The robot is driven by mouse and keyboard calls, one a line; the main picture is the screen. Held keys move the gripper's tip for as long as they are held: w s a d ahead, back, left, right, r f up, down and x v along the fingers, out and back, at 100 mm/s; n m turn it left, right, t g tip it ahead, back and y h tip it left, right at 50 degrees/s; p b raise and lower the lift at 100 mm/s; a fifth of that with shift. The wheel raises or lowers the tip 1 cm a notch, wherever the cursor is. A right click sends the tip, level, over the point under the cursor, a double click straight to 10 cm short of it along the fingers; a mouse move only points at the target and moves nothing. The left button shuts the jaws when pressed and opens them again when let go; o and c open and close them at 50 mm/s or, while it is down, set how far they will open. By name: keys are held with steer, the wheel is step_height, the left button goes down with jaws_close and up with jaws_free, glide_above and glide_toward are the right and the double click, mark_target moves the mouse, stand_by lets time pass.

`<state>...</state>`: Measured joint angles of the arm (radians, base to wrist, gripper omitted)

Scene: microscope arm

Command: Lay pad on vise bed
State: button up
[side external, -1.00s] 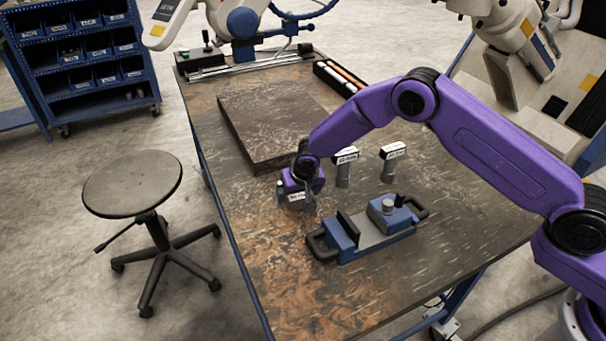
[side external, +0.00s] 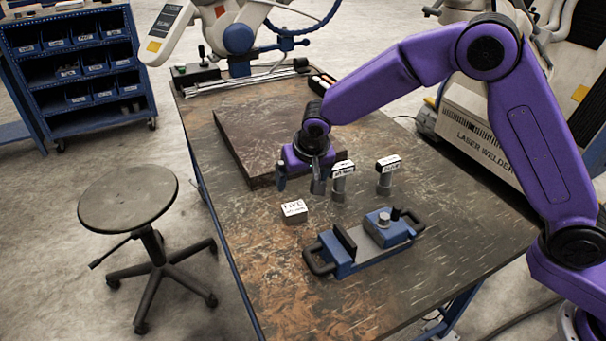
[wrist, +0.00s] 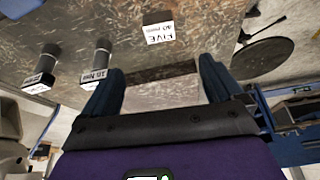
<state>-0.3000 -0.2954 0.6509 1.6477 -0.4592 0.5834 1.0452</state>
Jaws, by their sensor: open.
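A small grey block with a white label reading FIVE (side external: 294,210), which looks like the pad, lies flat on the table to the left of the vise. In the wrist view the block (wrist: 159,36) is beyond the fingertips, label up. My gripper (side external: 300,184) is open and empty, raised above the table behind the block and apart from it. Its two fingers also show spread in the wrist view (wrist: 160,85). The blue vise (side external: 345,262) stands on the table in front, with a dark jaw plate, a bare grey bed and black end handles.
A dark, thick slab (side external: 250,135) lies at the back left, close to my gripper. A stool (side external: 128,196) stands beside the table. The table's front is clear.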

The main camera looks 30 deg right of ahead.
steer(key=shift+s+r, duration=0.15)
steer(key=shift+r, duration=0.15)
steer(key=shift+s, duration=0.1)
steer(key=s+d+r+n+g, duration=0.1)
steer(key=s+d+r+n, duration=0.1)
steer(key=s+d+n, duration=0.2)
steer(key=s+d+r+n+g, duration=0.1)
steer(key=s+d+n, duration=0.4)
steer(key=s, duration=1.6)
steer(key=s+d+r+n+g, duration=0.2)
steer(key=s+d+r+n, duration=0.2)
steer(key=s+d, duration=0.8)
steer(key=shift+s+n+y, duration=0.4)
steer(key=shift+s, duration=0.1)
steer(key=shift+w+r, duration=0.1)
